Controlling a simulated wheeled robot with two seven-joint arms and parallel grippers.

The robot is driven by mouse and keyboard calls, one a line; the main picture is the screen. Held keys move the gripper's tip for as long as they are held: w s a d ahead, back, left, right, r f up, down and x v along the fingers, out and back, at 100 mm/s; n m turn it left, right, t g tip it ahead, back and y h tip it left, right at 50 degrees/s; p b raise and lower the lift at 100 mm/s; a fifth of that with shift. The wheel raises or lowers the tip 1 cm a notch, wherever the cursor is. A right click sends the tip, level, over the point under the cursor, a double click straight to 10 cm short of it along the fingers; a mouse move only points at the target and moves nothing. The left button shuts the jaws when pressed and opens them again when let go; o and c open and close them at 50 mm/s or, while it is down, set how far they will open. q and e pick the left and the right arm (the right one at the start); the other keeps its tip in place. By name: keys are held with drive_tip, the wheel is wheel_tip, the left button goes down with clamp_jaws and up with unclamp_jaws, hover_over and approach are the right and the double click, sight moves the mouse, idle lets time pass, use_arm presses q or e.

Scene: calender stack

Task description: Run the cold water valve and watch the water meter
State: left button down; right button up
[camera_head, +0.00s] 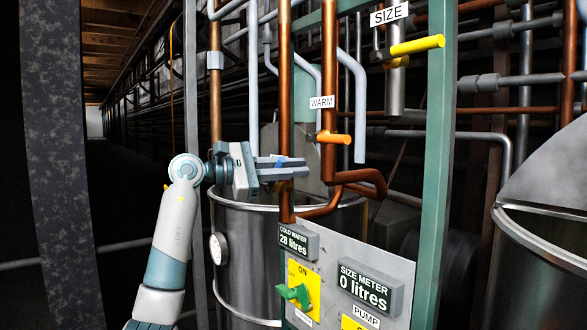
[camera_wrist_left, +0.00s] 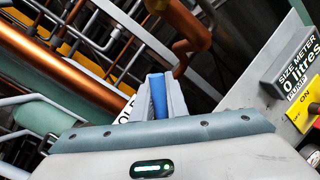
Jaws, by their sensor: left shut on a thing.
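The cold water valve shows as a blue handle (camera_head: 283,160) on the copper pipe (camera_head: 285,90), mostly covered by my left gripper (camera_head: 296,168). In the left wrist view the blue handle (camera_wrist_left: 158,96) sits between the two fingers, which are shut on it. A white label (camera_wrist_left: 124,112) beside it is partly hidden and reads "OLD". The cold water meter (camera_head: 298,242) on the grey panel reads 28 litres. My right gripper is not in view.
An orange warm valve handle (camera_head: 334,138) and a yellow size valve handle (camera_head: 417,46) are to the right. The size meter (camera_head: 370,288) reads 0 litres. A green switch (camera_head: 294,294) sits on a yellow plate. A steel tank (camera_head: 245,255) stands behind.

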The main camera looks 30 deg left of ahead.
use_arm(q)
drive_tip(key=shift+f, duration=0.15)
wheel_tip(320, 180, down, 6)
drive_tip(key=d+m+g+y+b, duration=0.1)
drive_tip(key=d+m+y+b, duration=0.1)
drive_tip(key=m+b, duration=0.4)
drive_tip(key=shift+s+f+m, duration=0.25)
drive_tip(key=shift+s+m, duration=0.15)
drive_tip(key=shift+m, duration=0.7)
drive_tip(key=shift+y, duration=0.3)
drive_tip(key=c, duration=2)
unclamp_jaws()
drive_tip(key=shift+f, duration=0.1)
drive_tip(key=shift+c, duration=0.2)
drive_tip(key=o, duration=0.3)
